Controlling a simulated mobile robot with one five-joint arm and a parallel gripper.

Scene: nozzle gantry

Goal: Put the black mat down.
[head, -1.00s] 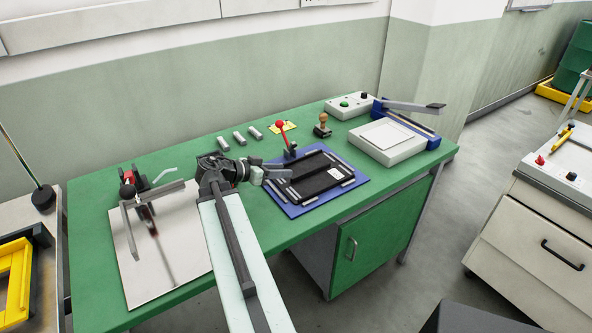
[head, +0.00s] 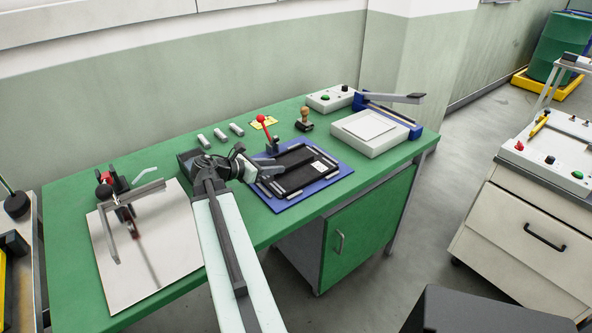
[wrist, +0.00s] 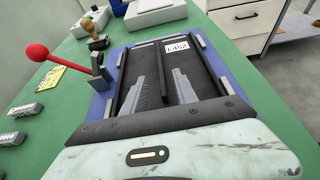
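The black mat (head: 308,175) lies flat, as far as I can see, on a blue plate (head: 336,176) on the green bench, between light grey bars. In the wrist view the black mat (wrist: 196,58) carries a white number label near its far edge. My gripper (head: 268,174) is low at the mat's left side in the head view. In the wrist view the two grey fingers of my gripper (wrist: 166,84) stand a little apart over the mat, with black between them. I cannot tell whether they pinch part of the mat. My gripper body hides the near edge.
A red-knobbed lever (head: 264,128) stands at the plate's back edge, close to my gripper. A metal sheet with a clamp (head: 155,245) lies at the left.

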